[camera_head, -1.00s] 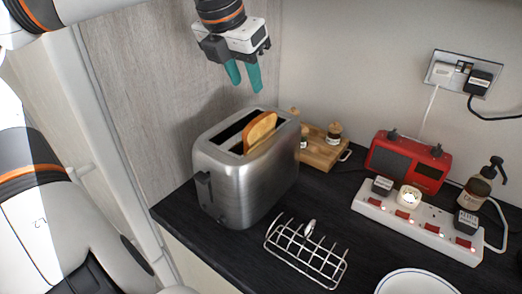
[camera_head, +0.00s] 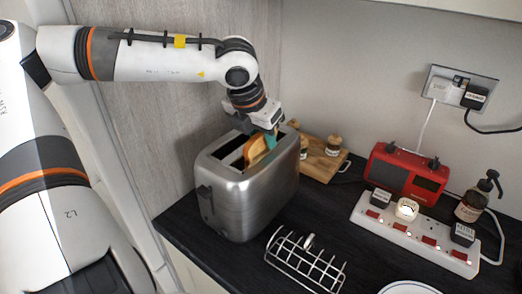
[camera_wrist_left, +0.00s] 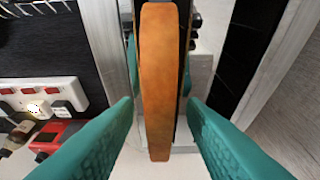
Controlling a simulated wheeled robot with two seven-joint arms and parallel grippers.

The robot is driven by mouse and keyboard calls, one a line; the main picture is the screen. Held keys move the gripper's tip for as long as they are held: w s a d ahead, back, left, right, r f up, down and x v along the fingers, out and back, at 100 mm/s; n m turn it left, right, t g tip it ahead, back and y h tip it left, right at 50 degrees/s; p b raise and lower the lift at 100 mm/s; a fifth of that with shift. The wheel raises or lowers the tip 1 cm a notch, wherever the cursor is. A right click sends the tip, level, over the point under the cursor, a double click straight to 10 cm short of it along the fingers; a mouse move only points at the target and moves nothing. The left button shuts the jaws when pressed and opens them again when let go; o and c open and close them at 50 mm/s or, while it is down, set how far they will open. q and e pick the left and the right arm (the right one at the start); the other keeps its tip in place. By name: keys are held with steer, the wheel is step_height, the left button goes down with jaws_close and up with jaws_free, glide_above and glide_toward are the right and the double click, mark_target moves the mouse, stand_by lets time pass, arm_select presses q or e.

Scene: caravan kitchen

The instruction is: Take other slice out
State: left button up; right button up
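The steel toaster (camera_head: 262,196) stands on the dark worktop. One toast slice (camera_head: 254,149) sticks up out of one slot; the other slot (camera_head: 232,158) looks dark and empty. My left gripper (camera_head: 270,138) is down at the slice, its teal fingers partly hidden by the toast and wrist. In the left wrist view, the open fingers (camera_wrist_left: 159,104) stand on either side of the slice (camera_wrist_left: 159,70), seen edge-on, with a gap on each side. My right gripper is not in view.
A wire toast rack (camera_head: 305,264) stands in front of the toaster, with no slice seen in it. A wooden board (camera_head: 322,163) with small jars lies behind. A red radio (camera_head: 405,172), a white power strip (camera_head: 415,232), a soap bottle (camera_head: 473,203) and a plate (camera_head: 410,288) are right.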

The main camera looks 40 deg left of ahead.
arm_select(q)
jaws_close()
steer(key=shift+r, duration=0.15)
